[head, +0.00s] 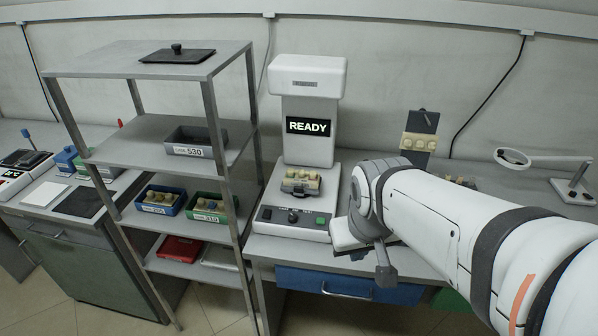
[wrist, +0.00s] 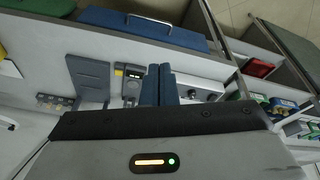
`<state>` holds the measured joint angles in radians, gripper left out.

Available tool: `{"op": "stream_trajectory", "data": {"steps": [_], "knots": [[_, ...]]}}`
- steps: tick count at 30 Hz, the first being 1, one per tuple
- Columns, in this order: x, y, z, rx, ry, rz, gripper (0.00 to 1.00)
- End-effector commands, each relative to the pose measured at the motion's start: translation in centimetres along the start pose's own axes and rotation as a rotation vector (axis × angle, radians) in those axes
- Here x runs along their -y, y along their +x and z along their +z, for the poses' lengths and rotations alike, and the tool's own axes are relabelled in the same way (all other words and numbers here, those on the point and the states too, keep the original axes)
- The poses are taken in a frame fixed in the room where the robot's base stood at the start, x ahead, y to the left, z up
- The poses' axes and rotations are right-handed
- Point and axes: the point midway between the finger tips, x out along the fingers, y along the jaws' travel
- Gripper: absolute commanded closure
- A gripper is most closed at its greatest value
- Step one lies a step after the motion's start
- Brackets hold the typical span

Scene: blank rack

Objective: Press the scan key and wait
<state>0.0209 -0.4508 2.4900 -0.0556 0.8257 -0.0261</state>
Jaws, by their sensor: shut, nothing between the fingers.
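The scanner (head: 312,75) stands on the bench in the middle of the head view, and its screen (head: 308,126) reads READY. A small grey holder with several tan blanks (head: 300,182) sits on its bed. The front panel (head: 282,225) carries a dark knob (head: 293,217) and, at its right end, a green key (head: 321,221). My gripper (wrist: 159,72) is shut and empty in the wrist view. In the head view my wrist is just right of the panel and hides the fingertips. I cannot tell whether they touch anything.
A grey shelf rack (head: 205,70) stands left of the scanner, with a grey bin marked 530 (head: 188,150), a blue bin (head: 160,210) and a green bin (head: 207,220). A blue drawer (head: 350,289) is under the bench. A magnifier lamp (head: 512,158) stands at right.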

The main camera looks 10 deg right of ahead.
Motion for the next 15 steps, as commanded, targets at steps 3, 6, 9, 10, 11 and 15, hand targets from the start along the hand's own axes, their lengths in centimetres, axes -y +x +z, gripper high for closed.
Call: {"op": "stream_trajectory", "data": {"steps": [3, 6, 9, 10, 11, 15], "knots": [[-2.7, 0.7, -4.3, -0.064, -0.090, 0.087, 1.00], [-4.6, 2.0, -9.1, -0.147, -0.232, 0.159, 1.00], [-5.6, 3.8, -13.7, -0.237, -0.402, 0.201, 1.00], [-5.7, 4.3, -15.0, -0.264, -0.453, 0.205, 1.00], [-5.7, 5.0, -16.2, -0.291, -0.508, 0.207, 1.00], [-4.5, 8.1, -20.4, -0.412, -0.738, 0.161, 1.00]]}}
